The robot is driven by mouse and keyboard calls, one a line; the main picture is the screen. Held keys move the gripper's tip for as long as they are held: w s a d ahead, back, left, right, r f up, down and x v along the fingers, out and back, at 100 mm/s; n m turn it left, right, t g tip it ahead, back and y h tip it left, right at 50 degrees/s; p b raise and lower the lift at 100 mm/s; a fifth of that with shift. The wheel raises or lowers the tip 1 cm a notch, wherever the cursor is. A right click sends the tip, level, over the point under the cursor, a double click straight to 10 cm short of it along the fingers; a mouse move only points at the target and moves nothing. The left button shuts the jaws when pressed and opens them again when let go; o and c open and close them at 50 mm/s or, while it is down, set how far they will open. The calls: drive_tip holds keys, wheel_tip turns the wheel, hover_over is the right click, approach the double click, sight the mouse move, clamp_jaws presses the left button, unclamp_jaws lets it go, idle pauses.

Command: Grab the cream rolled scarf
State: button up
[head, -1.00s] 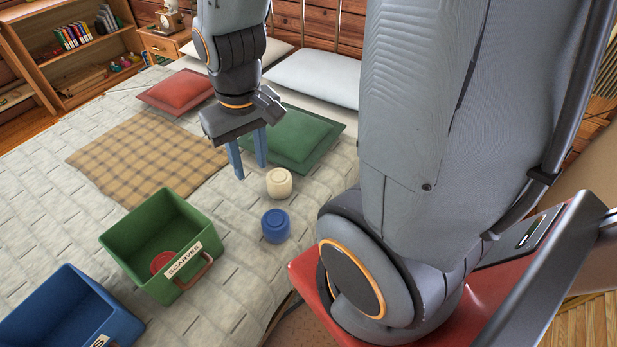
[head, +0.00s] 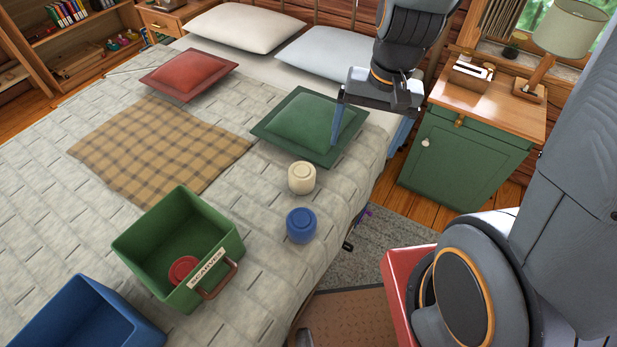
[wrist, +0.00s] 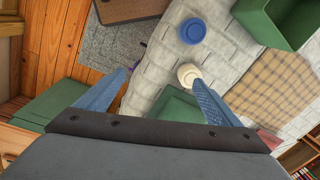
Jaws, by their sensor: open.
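The cream rolled scarf (head: 302,177) stands on the bed near its right edge, just in front of the green pillow. It also shows in the wrist view (wrist: 187,74), close to the tip of one finger but apparently beyond it. My gripper (head: 368,140) is open and empty, above and to the right of the scarf in the head view. In the wrist view my gripper (wrist: 160,85) has its two blue fingers spread wide, with the bed edge and floor between them.
A blue rolled scarf (head: 301,225) stands just in front of the cream one. The green scarves bin (head: 150,235), holding a red roll (head: 184,270), and a blue bin (head: 85,315) are on the left. A green nightstand (head: 465,155) with a lamp (head: 565,40) stands right of the bed.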

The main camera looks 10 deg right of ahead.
sight(306, 170)
drive_tip(key=w+a+f+m+y+b, duration=0.1)
drive_tip(key=w+a+f+m+b, duration=0.1)
drive_tip(key=f, duration=0.4)
drive_tip(key=w+a+f+m+y+b, duration=0.1)
drive_tip(key=w+a+f+m+b, duration=0.1)
drive_tip(key=w+a+f+m, duration=0.2)
drive_tip(key=w+a+f+m+y+b, duration=0.1)
drive_tip(key=w+a+f+m+b, duration=0.1)
drive_tip(key=w+f+m, duration=0.4)
drive_tip(key=shift+w+a+f+m, duration=0.1)
drive_tip(key=shift+a+f+m, duration=0.2)
drive_tip(key=shift+f+m, duration=0.45)
drive_tip(key=shift+w+a+f+m, duration=0.1)
drive_tip(key=shift+a+f+m, duration=0.25)
drive_tip(key=shift+f, duration=0.55)
drive_tip(key=shift+y, duration=0.3)
drive_tip(key=shift+x, duration=3.7)
drive_tip(key=shift+s+d, duration=0.15)
drive_tip(key=shift+s, duration=0.1)
drive_tip(key=c, duration=1.2)
